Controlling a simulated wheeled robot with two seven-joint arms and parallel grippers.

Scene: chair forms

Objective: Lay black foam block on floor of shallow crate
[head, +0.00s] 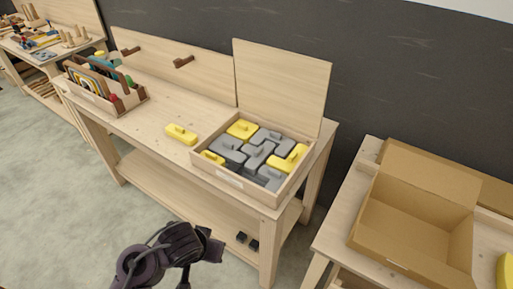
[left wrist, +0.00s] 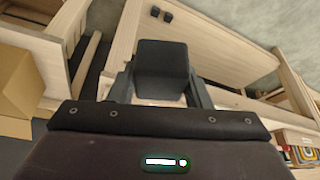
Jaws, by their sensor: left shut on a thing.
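A black foam block (left wrist: 162,68) is between the two fingers of my left gripper (left wrist: 160,90) in the left wrist view, and the gripper is shut on it. In the head view my left gripper (head: 204,250) is low in front of the wooden workbench, left of its front right leg; the block is hard to tell from the dark gripper there. A shallow wooden crate (head: 237,189) with a raised back board stands on the bench's right end, holding several grey and yellow blocks. My right gripper is not in view.
A yellow block (head: 181,134) lies on the bench left of the crate. A wooden caddy (head: 125,103) stands at the bench's left end. An open cardboard box (head: 395,265) sits on the right table. Two small dark things (head: 247,242) are near the lower shelf.

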